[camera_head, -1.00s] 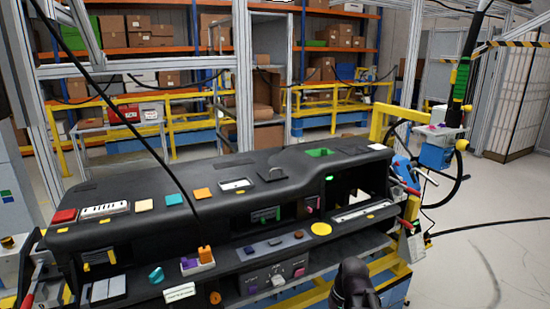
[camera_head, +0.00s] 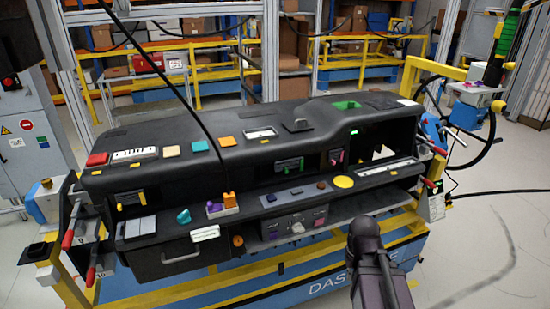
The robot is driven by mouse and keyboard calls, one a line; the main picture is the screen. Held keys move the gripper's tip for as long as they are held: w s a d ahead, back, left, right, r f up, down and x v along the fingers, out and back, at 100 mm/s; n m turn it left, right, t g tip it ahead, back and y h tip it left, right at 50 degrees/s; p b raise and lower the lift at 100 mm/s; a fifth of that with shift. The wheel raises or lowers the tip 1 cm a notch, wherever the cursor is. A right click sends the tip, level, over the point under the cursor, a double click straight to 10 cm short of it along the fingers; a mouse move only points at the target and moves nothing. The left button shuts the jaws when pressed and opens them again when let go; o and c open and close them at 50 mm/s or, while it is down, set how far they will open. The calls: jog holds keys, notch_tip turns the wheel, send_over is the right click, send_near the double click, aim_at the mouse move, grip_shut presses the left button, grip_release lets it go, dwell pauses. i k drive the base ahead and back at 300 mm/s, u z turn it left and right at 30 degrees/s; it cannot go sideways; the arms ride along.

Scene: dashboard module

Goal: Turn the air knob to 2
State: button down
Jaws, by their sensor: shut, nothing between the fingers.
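The dashboard module (camera_head: 250,150) is a long black console across the middle of the head view. On its lower front is a grey control panel (camera_head: 275,232) with a pale knob (camera_head: 297,228) at its middle and purple and pink parts at its sides. Its markings are too small to read, so I cannot tell which knob is air or its setting. A teal knob (camera_head: 183,216) and an orange round knob (camera_head: 238,240) sit further left. My gripper (camera_head: 364,228) is dark and shut, right of and nearer than the panel, apart from it.
A yellow disc (camera_head: 343,182) and a purple-orange switch block (camera_head: 222,205) are on the console. A black cable hangs before its left half. Red-handled clamps (camera_head: 69,238) stand at the left end. A blue and yellow cart carries the console. Floor is clear at right.

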aim_at(297, 228)
jog(key=k, duration=1.3)
jog(key=u, duration=0.35)
jog(key=i, duration=1.7)
jog(key=z, duration=0.45)
